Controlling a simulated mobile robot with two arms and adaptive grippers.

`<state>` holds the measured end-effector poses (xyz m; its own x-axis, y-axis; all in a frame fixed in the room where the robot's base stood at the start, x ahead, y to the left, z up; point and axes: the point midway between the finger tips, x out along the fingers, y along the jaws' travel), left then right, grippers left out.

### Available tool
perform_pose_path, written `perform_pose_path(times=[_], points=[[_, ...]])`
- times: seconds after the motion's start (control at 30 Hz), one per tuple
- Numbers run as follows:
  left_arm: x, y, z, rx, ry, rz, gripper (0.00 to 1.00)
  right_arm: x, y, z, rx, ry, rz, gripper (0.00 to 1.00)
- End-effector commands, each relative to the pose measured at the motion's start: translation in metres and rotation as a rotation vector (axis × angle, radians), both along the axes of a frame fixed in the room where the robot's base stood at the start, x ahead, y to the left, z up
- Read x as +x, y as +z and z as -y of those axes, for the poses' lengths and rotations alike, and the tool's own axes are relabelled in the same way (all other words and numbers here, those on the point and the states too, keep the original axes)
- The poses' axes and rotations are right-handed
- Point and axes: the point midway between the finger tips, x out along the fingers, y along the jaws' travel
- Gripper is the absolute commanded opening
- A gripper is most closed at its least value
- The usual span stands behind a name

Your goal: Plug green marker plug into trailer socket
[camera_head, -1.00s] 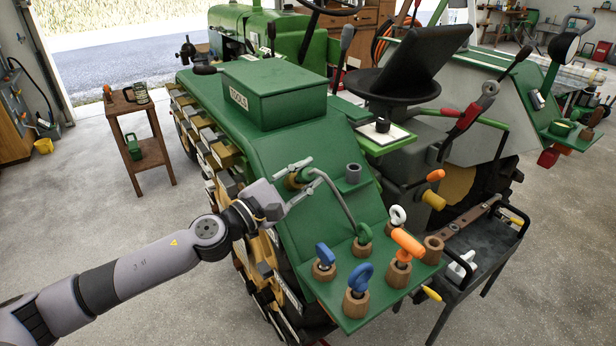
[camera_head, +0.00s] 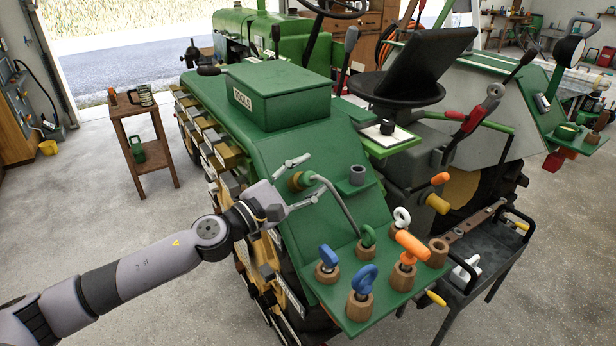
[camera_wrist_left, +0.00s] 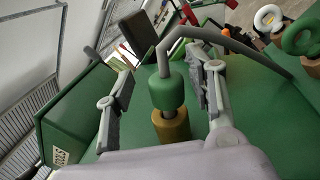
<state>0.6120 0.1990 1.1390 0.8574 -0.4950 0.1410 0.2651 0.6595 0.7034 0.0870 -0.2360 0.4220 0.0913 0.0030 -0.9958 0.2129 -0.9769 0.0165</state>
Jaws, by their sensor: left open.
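The green plug (camera_wrist_left: 166,92) shows in the left wrist view, in line with a brass-coloured cylinder (camera_wrist_left: 172,127); a short dark pin shows between them. A bent grey cable (camera_head: 338,197) runs from the plug toward the green marker (camera_head: 367,236) in a wooden holder on the fender. My left gripper (camera_head: 312,179) is open, its fingers on either side of the plug and apart from it in the wrist view (camera_wrist_left: 168,78). How deep the pin sits cannot be told. I cannot identify the trailer socket for certain.
Blue (camera_head: 364,282), white (camera_head: 401,217) and orange (camera_head: 411,246) markers stand in wooden holders close by on the fender. A grey cup (camera_head: 357,175) stands right of my gripper. The green toolbox (camera_head: 277,95) rises behind.

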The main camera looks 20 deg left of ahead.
Motion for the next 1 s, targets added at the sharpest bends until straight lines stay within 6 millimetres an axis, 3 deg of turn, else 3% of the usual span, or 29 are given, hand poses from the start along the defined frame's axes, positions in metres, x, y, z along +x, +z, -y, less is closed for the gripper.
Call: perform_pose_path(times=[0.27, 1.0], points=[[-0.007, -0.003, -0.004, -0.001, 0.0, -0.003, 0.5, 0.0, 0.0, 0.0, 0.0, 0.0, 0.0, 0.4], [-0.081, -0.015, -0.047, -0.004, 0.001, -0.003, 0.5, 0.0, 0.0, 0.0, 0.001, 0.0, 0.0, 0.4]])
